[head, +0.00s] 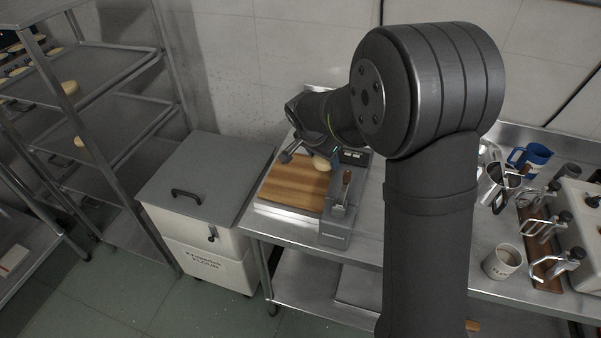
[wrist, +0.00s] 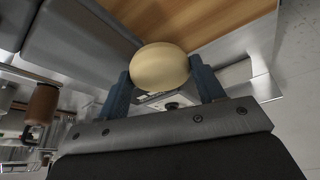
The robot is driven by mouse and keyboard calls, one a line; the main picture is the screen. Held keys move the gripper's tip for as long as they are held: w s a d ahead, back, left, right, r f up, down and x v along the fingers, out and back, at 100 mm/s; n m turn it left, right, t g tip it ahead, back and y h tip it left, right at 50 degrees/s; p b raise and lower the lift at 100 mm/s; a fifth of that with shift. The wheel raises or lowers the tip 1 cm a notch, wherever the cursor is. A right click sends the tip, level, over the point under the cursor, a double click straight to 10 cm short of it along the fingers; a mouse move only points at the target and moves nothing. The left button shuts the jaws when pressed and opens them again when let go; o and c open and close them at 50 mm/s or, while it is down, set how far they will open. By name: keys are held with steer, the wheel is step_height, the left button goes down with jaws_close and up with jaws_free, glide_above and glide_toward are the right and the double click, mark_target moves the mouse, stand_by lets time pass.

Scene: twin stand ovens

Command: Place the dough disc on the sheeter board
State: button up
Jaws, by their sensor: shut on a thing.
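The dough disc (wrist: 160,67) is pale and rounded. In the wrist view my gripper (wrist: 163,82) is shut on it, with one blue finger on each side. The sheeter board (head: 296,184) is a brown wooden board on the left part of the sheeter (head: 338,228). It also shows behind the disc in the wrist view (wrist: 190,22). In the head view the dough disc (head: 321,162) shows in part at my gripper (head: 306,160), over the board's far right side. Whether the disc touches the board I cannot tell.
A lidded white flour bin (head: 206,240) stands left of the bench. A rack (head: 115,95) with trays and a few dough pieces is at the far left. A blue mug (head: 533,156), a white mug (head: 502,262) and metal-handled tools (head: 541,230) are at the right.

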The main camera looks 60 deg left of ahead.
glide_above(303, 177)
steer(key=s, duration=0.1)
steer(key=f, duration=0.4)
steer(key=shift+s+d, duration=0.15)
steer(key=shift+d, duration=0.2)
steer(key=shift+f, duration=1.95)
steer(key=shift+f, duration=0.1)
steer(key=o, duration=1)
steer(key=v, duration=1.2)
steer(key=shift+s, duration=0.1)
